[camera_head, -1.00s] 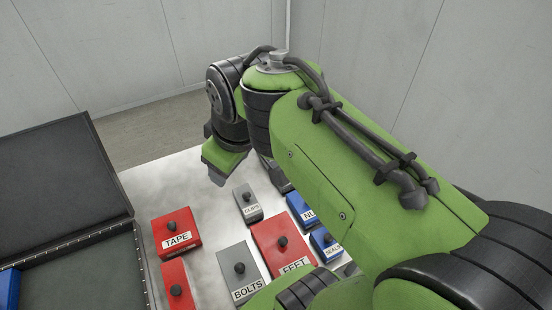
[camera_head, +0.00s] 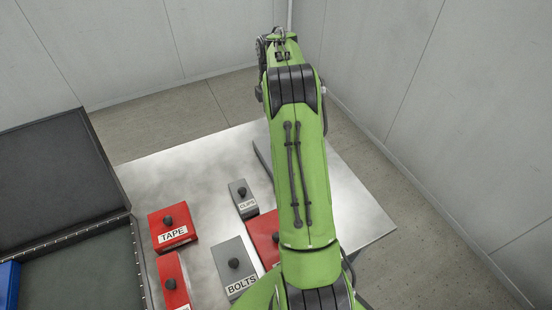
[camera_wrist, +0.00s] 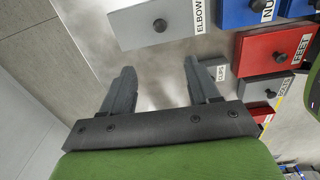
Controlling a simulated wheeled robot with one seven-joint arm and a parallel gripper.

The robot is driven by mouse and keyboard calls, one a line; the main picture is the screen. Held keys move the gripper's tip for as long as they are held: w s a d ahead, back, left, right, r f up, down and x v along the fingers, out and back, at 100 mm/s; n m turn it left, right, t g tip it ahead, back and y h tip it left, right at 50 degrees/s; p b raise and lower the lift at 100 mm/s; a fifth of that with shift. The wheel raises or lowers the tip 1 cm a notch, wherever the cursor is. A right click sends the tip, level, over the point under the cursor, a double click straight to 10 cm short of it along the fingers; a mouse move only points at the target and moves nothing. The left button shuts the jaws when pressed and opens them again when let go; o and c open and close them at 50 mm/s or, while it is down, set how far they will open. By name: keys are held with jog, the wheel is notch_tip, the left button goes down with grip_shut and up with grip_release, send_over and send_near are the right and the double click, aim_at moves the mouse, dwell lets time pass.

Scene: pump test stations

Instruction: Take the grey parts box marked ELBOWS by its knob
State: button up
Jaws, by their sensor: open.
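The grey parts box marked ELBOWS (camera_wrist: 180,28) shows at the top of the wrist view, its label partly cut off by the frame. Its dark round knob (camera_wrist: 160,25) stands on its face. My gripper (camera_wrist: 160,68) is open and empty, its two fingers apart and pointing towards the box. The knob lies beyond the fingertips, roughly in line with the gap between them, with a clear space between. In the head view my arm hides the ELBOWS box and most of the gripper.
Grey CLIPS box (camera_head: 243,197), grey BOLTS box (camera_head: 234,268), red TAPE box (camera_head: 174,228) and a partly hidden red box (camera_head: 262,237) sit on the metal table (camera_head: 350,190). Blue boxes (camera_wrist: 245,12) adjoin ELBOWS. A dark open case (camera_head: 55,172) is at left. The table's right side is bare.

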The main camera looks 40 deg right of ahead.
jog(key=shift+n, duration=0.3)
jog(key=f, duration=0.5)
jog(key=f+b, duration=0.1)
jog(key=f, duration=0.5)
jog(key=d+f, duration=0.1)
jog(key=f, duration=0.5)
jog(key=shift+s+b, duration=0.15)
jog(key=shift+b, duration=0.2)
grip_shut()
